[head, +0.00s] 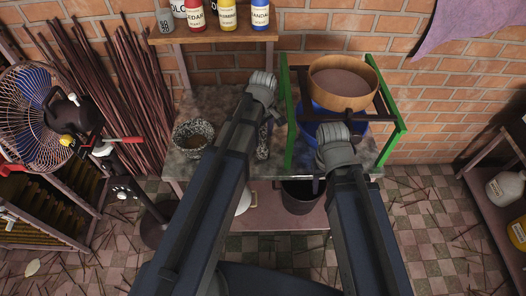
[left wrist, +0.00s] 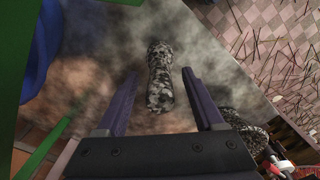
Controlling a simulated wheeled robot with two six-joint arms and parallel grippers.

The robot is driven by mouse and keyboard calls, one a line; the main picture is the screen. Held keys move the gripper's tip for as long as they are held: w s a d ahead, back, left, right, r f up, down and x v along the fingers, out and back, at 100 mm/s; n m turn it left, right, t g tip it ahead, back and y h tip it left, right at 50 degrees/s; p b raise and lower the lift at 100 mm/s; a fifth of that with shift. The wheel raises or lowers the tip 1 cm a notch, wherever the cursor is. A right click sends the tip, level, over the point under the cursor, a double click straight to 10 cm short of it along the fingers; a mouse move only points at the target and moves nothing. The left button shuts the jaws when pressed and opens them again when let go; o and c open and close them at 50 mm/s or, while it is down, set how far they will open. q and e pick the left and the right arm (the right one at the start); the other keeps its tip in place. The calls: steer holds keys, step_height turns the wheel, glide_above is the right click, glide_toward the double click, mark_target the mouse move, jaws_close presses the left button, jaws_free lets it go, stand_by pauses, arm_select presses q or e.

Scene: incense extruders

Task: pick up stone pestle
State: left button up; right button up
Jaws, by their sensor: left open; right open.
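The stone pestle (head: 263,145) is speckled black and white and stands or lies on the grey worktable, partly hidden by my left arm in the head view. In the left wrist view the pestle (left wrist: 160,75) shows whole, between and beyond the two fingers. My left gripper (left wrist: 160,80) is open and empty, with a gap on both sides of the pestle. In the head view the left gripper (head: 268,122) is over the table, its fingers mostly hidden. My right gripper (head: 317,182) is at the table's front edge, with no object seen in it.
A speckled stone mortar (head: 193,128) with brown contents sits left on the worktable (head: 225,102). A green frame (head: 390,150) holds a wooden sieve (head: 345,97) of brown powder over a blue tub (head: 309,125). A dark pot (head: 298,200) stands below. A fan (head: 28,115) is at left.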

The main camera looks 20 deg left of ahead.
arm_select(q)
steer(key=shift+f, duration=0.3)
steer(key=shift+c, duration=0.3)
jaws_close()
